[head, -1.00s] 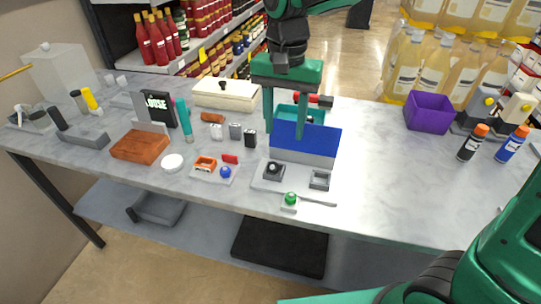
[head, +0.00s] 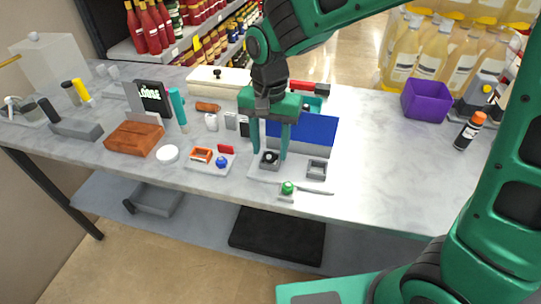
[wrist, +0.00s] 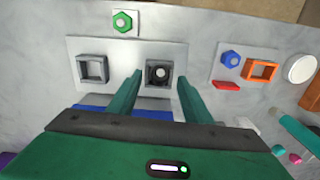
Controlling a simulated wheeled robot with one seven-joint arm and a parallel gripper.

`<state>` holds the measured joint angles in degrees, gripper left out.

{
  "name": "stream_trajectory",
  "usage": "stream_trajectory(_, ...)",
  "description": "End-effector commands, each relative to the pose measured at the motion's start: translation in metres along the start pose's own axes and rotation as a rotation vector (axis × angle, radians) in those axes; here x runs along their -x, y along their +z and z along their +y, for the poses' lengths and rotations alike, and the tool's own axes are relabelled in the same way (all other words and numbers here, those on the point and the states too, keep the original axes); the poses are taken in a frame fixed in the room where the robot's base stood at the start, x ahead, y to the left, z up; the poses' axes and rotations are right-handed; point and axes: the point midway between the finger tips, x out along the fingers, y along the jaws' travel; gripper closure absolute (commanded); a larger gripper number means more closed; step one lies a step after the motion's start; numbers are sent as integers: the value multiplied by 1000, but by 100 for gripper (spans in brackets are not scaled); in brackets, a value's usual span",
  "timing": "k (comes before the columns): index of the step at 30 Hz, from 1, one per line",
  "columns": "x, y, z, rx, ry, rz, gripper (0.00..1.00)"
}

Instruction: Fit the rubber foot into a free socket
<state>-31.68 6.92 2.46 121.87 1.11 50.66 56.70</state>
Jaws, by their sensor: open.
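A light grey plate (head: 293,175) near the table's front edge carries two square sockets. The left socket in the head view holds a dark round piece (head: 270,158), which may be the rubber foot; in the wrist view the dark piece (wrist: 160,70) shows a pale centre. The other socket (head: 316,169) is empty, and its open square frame shows in the wrist view (wrist: 93,68). My gripper (head: 270,154) is open, pointing down, with one finger on either side of the dark piece. In the wrist view my fingertips (wrist: 160,77) flank it; contact cannot be told.
A blue panel (head: 308,132) stands right behind the plate. A green nut-like piece (head: 288,187) sits in front. A small tray (head: 209,165) with orange, blue and red parts lies left. A purple bin (head: 426,99) stands right; the table between is clear.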

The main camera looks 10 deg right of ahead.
Motion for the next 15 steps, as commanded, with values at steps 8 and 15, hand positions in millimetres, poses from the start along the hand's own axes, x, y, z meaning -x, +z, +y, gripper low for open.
stream_trajectory(8,-9,0,0,0,-1,1,55)
stream_trajectory(15,-9,0,0,0,-1,0,93)
